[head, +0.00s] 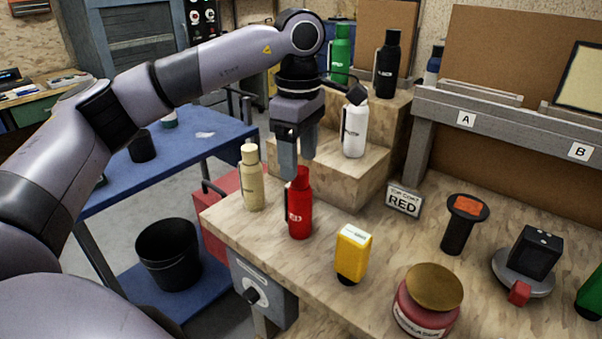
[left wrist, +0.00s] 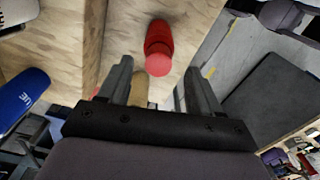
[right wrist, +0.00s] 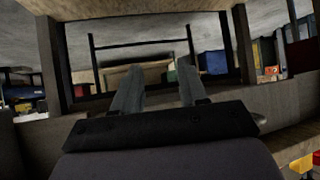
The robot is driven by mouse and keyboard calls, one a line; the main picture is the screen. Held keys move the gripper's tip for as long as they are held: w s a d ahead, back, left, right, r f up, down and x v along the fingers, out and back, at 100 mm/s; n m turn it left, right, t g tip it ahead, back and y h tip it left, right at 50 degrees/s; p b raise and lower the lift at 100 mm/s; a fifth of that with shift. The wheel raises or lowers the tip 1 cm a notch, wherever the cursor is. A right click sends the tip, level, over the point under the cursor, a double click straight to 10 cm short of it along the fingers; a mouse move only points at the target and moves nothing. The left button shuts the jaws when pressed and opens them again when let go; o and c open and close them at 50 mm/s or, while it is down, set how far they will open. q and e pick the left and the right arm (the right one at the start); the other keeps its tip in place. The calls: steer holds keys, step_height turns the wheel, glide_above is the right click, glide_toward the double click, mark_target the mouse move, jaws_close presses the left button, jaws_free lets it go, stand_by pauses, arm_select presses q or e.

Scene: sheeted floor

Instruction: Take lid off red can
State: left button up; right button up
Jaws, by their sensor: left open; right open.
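A squat red can (head: 412,314) with a brownish-gold lid (head: 435,287) on top stands at the front of the wooden bench. A tall red bottle (head: 299,212) with a red cap stands upright to its left; it also shows in the left wrist view (left wrist: 158,40). My left gripper (head: 297,168) is open and empty, pointing down near the red bottle's top, well away from the can. Its fingers (left wrist: 156,88) show in its wrist view. My right gripper (right wrist: 157,92) is open and empty in its own wrist view, facing a frame-like structure; the can is not visible there.
On the bench (head: 255,235) are a cream bottle (head: 252,182), a yellow block-shaped container (head: 353,252), a black stand with an orange top (head: 464,220) and a black box on a round base (head: 532,255). A white bottle (head: 355,130) stands on a wooden step behind.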

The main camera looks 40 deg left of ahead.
mark_target(300, 177)
arm_select(q)
steer(key=shift+f, duration=1.4)
steer(key=c, duration=1.1)
